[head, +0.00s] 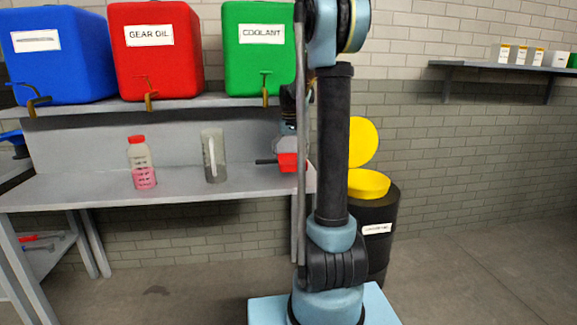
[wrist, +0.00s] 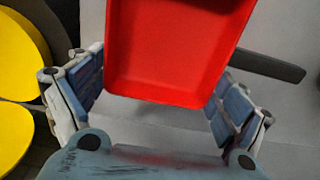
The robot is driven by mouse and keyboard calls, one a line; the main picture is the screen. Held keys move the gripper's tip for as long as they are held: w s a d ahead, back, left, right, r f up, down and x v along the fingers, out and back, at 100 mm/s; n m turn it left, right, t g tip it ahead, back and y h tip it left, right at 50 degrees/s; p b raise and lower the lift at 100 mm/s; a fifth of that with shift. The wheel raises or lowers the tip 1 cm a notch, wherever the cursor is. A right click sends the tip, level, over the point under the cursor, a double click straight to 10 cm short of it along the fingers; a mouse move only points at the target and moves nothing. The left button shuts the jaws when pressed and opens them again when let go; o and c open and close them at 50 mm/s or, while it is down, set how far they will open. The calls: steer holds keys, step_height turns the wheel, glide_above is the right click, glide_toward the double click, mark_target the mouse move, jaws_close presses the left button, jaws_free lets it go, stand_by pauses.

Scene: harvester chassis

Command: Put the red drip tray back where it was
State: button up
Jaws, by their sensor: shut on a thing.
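The red drip tray (wrist: 165,55) fills the top middle of the wrist view, with its hollow inside facing the camera. My gripper (wrist: 158,95) has one finger on each side of the tray and is shut on it. In the head view a small part of the red tray (head: 288,162) shows at the right end of the bench, under the green coolant container (head: 259,45). My arm's column hides part of that area, and I cannot tell whether the tray touches the bench.
The grey bench (head: 90,190) holds a bottle of pink liquid (head: 143,165) and a clear jug (head: 214,157). Blue (head: 60,60) and red gear oil (head: 155,60) containers with taps stand on the shelf above. A black drum (head: 376,245) with an open yellow lid (head: 363,142) stands right of the bench.

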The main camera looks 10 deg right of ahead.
mark_target(290, 161)
steer(key=shift+w+f, duration=0.2)
steer(key=shift+f, duration=1.6)
steer(key=shift+f, duration=0.1)
steer(key=o, duration=0.8)
